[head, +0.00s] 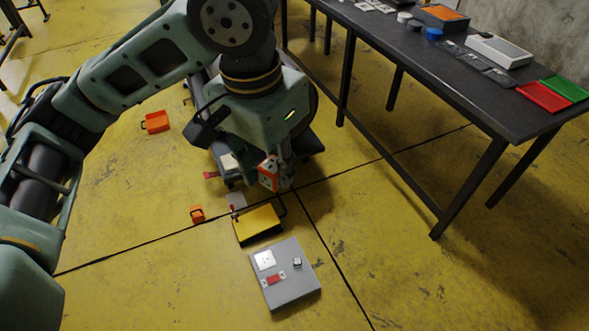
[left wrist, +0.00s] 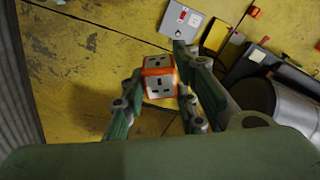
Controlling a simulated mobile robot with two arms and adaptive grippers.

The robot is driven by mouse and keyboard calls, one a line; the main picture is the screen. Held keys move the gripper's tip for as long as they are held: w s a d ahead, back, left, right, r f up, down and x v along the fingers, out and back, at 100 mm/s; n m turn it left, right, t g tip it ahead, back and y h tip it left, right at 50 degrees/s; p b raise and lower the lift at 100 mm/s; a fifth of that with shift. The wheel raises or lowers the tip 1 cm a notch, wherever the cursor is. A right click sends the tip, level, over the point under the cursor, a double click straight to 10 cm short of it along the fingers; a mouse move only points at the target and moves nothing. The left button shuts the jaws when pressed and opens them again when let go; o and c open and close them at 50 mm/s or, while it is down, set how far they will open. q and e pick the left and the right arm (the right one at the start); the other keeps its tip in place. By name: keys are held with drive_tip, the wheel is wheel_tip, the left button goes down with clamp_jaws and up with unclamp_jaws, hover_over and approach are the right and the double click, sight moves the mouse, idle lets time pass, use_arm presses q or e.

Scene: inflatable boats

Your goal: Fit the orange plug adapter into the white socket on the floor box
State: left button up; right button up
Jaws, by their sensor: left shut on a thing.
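The orange plug adapter (head: 268,181) has white socket faces. It is held in my left gripper (head: 279,179), above the floor and behind the floor box in the head view. The left wrist view shows the adapter (left wrist: 160,88) between the fingers (left wrist: 160,76). The floor box (head: 291,291) is a grey slab lying on the floor, apart from the adapter. Its white socket (head: 265,260) is at its upper left in the head view. The box (left wrist: 173,22) and socket (left wrist: 195,19) also show at the top of the wrist view. My right gripper is not in view.
A yellow-topped box (head: 258,222) lies just behind the floor box. A small orange item (head: 197,213) and an orange tray (head: 155,121) are on the floor to the left. A dark table (head: 420,75) with several items stands at right. Floor in front of the table is clear.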

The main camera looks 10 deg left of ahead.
use_arm(q)
drive_tip(key=shift+s+a+r+n, duration=0.35)
drive_tip(key=shift+a+r+n, duration=0.15)
drive_tip(key=shift+r, duration=0.1)
drive_tip(key=shift+d, duration=0.1)
drive_tip(key=w+d+n, duration=0.4)
drive_tip(key=w+d, duration=0.4)
drive_tip(key=d, duration=0.2)
drive_tip(key=shift+n+y, duration=0.3)
drive_tip(key=s+a+f+m, duration=0.1)
drive_tip(key=a+f+m, duration=0.1)
drive_tip(key=f+m, duration=0.3)
drive_tip(key=s+a+f+m+g+h, duration=0.1)
drive_tip(key=f+m, duration=0.4)
drive_tip(key=m, duration=0.7)
drive_tip(key=shift+s+a, duration=0.5)
drive_tip(key=shift+a, duration=0.55)
